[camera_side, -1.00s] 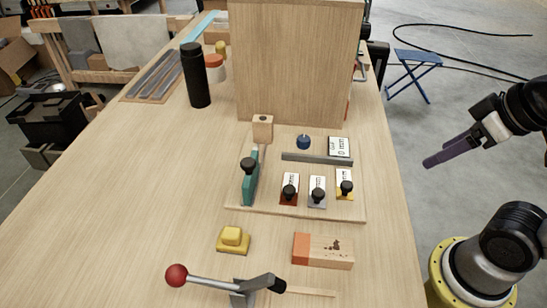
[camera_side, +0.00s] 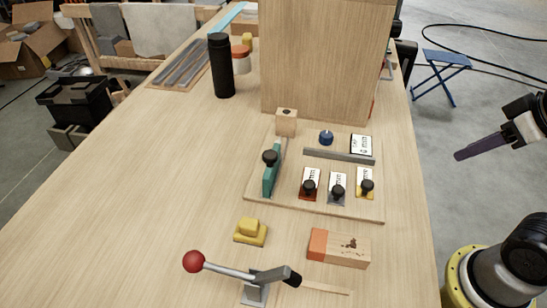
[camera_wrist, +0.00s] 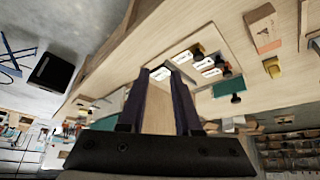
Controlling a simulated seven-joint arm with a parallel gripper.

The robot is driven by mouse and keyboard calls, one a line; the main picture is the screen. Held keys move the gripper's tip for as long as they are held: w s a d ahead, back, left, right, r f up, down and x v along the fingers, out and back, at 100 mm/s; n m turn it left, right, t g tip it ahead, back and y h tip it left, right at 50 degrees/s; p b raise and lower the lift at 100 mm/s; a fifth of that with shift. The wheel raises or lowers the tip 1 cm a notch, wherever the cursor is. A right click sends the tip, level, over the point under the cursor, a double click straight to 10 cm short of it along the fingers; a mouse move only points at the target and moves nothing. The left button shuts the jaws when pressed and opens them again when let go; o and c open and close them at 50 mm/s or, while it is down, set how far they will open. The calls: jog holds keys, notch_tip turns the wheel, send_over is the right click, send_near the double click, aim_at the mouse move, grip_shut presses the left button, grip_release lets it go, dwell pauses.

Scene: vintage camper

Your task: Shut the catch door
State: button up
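No part is clearly marked as the catch door. The closest match I see is a teal panel (camera_side: 268,182) with a black knob, standing on edge at the left of a thin wooden board (camera_side: 290,206); whether it counts as open or shut I cannot tell. The teal piece also shows in the wrist view (camera_wrist: 227,88). My gripper (camera_side: 458,156) is at the right, off the table edge and well away from the board. In the wrist view its two dark purple fingers (camera_wrist: 159,72) stand apart with nothing between them.
The board also carries a grey rail (camera_side: 340,156), a blue knob (camera_side: 326,138) and labelled plates with black knobs (camera_side: 338,189). A red-ball lever (camera_side: 225,270), yellow block (camera_side: 249,234) and orange-ended wooden block (camera_side: 339,248) lie in front. A wooden cabinet (camera_side: 325,60) and black bottle (camera_side: 221,65) stand behind.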

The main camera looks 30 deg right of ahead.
jog(key=shift+h, duration=0.5)
jog(key=w+r, duration=0.1)
jog(key=w, duration=0.1)
jog(key=w+d+r, duration=0.1)
jog(key=w+r, duration=0.1)
grip_shut()
jog(key=w+a+r+n+t, duration=0.2)
jog(key=w+a+n, duration=0.3)
jog(key=w+a, duration=0.6)
jog(key=s+a+f+n+y, duration=0.1)
jog(key=a+f+n, duration=0.2)
jog(key=a, duration=0.6)
jog(key=s+a+f+n+y, duration=0.1)
jog(key=s+a+f+n, duration=0.15)
jog(key=a, duration=0.65)
send_near(272, 163)
jog(key=a+x, duration=0.1)
jog(key=x, duration=0.5)
jog(key=shift+f+g, duration=0.3)
